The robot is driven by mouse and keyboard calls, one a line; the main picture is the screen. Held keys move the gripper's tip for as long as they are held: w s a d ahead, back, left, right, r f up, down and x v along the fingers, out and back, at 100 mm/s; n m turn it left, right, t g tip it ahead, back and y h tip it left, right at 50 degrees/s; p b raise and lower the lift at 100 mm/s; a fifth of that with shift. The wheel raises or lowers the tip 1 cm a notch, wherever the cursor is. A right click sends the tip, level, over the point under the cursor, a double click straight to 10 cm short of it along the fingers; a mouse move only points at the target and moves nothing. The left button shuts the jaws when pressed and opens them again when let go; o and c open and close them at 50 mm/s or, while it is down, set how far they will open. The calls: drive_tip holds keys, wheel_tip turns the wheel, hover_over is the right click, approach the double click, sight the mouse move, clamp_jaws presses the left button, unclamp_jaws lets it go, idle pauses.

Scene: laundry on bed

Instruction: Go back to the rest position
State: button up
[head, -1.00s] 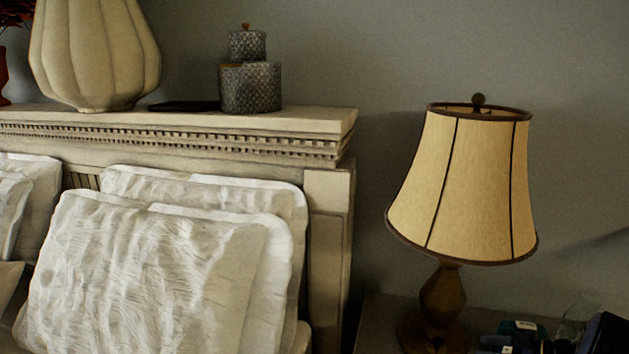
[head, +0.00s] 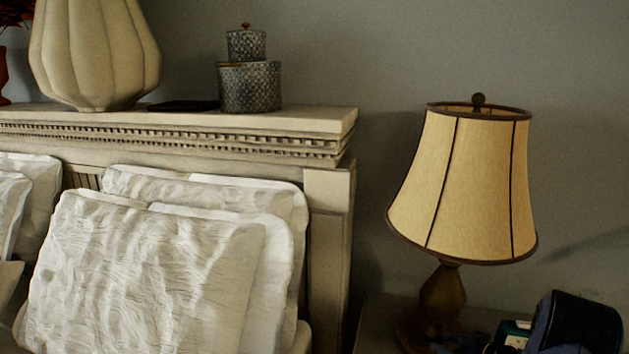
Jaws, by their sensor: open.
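A dark, rounded shape (head: 575,322), probably part of my arm, shows at the bottom right corner, in front of the nightstand area. No gripper fingers can be made out in the head view. A small item with a pale and green patch (head: 515,336) shows just left of the dark shape; I cannot tell what it is.
A lamp (head: 465,185) with a cream shade stands on a dark nightstand (head: 375,325) at the right. White pillows (head: 150,270) lean against the headboard (head: 328,235). A pale vase (head: 95,50) and a grey patterned jar (head: 250,87) stand on its ledge.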

drive_tip(key=h+b, duration=0.1)
drive_tip(key=m+t+h+b, duration=0.1)
drive_tip(key=m+b, duration=0.1)
drive_tip(key=shift+s+a+f+h, duration=0.15)
drive_tip(key=shift+a+f+h, duration=0.15)
drive_tip(key=shift+h, duration=0.1)
drive_tip(key=m+h+b, duration=0.1)
drive_tip(key=b, duration=0.2)
drive_tip(key=m+t+h+b, duration=0.1)
drive_tip(key=m+h+b, duration=0.1)
drive_tip(key=shift+s+a+t+b, duration=0.1)
drive_tip(key=shift+a+t+b, duration=0.2)
drive_tip(key=shift+b, duration=0.1)
drive_tip(key=shift+m+h+b, duration=0.3)
drive_tip(key=shift+m+b, duration=0.1)
drive_tip(key=shift+b, duration=0.05)
